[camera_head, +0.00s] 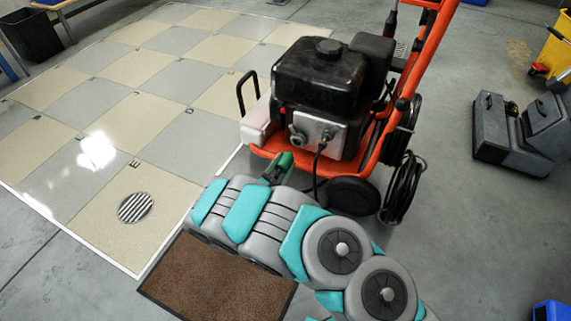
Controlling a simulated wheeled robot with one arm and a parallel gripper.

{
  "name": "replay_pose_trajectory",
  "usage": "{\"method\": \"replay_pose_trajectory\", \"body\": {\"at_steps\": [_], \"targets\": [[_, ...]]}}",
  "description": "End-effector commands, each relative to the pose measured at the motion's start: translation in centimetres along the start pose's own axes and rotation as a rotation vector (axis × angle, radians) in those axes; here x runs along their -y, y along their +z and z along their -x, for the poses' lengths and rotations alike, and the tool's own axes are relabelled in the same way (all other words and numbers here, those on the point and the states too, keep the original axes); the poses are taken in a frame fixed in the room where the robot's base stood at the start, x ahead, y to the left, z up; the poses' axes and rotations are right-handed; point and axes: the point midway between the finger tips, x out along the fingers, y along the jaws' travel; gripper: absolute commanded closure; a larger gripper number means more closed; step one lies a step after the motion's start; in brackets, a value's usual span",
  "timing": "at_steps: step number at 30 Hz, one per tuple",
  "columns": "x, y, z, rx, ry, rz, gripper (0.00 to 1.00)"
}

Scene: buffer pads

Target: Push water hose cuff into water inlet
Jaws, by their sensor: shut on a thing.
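An orange-framed pressure washer (270,153) with a black engine stands at upper centre. A silver panel (319,133) on its front carries a round fitting (298,138); I cannot tell whether this is the water inlet. My gripper (273,174) is small and partly hidden behind my arm, at the washer's front edge. It is shut on a green piece, apparently the water hose cuff (284,162), which points up toward the front of the washer. I cannot tell whether the cuff touches the inlet. No hose behind the cuff is clearly visible.
A brown mat (217,283) lies below my arm. A drain grate (135,208) sits in the checkered floor at left. Black hose coils (402,188) hang on the washer's right side. A grey floor machine (520,130) stands at right. The floor between is clear.

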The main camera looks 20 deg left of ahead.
Motion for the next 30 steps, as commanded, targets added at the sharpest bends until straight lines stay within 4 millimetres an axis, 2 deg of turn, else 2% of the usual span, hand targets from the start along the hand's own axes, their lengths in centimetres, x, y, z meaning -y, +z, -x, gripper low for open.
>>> {"method": "replay_pose_trajectory", "body": {"at_steps": [5, 21, 30], "targets": [[0.2, -0.7, 0.1, 0.001, -0.001, -0.007, 1.0], [0.2, -0.6, -5.0, 0.002, -0.001, -0.009, 1.0], [0.1, -0.6, -6.2, 0.002, 0.001, -0.007, 1.0]]}}
